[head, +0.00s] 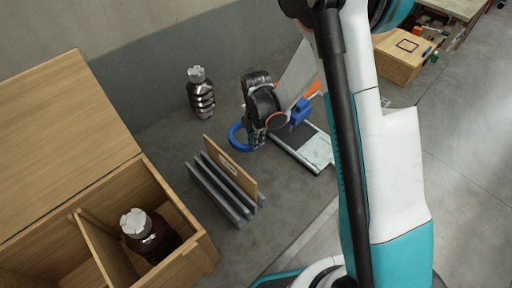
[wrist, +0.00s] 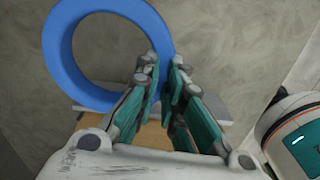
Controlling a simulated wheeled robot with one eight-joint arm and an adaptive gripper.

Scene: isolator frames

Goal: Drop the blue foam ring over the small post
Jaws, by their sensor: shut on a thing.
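The blue foam ring (head: 234,136) is beside my gripper's fingers (head: 257,143) in the head view, near the middle of the grey surface. In the wrist view the ring (wrist: 59,52) fills the upper left, seen nearly face-on with its hole open. My gripper (wrist: 165,68) is shut on the ring's right edge there. The ring seems to be held above the surface, but its height is hard to tell. I cannot pick out the small post in either view; it may be hidden behind my gripper or arm.
A grey slotted rack (head: 222,193) with an upright wooden panel (head: 231,166) stands just in front of the ring. A dark ribbed bottle (head: 200,94) stands behind left. An open wooden box (head: 190,262) is at left. A blue block (head: 300,112) and flat plate (head: 318,150) lie right.

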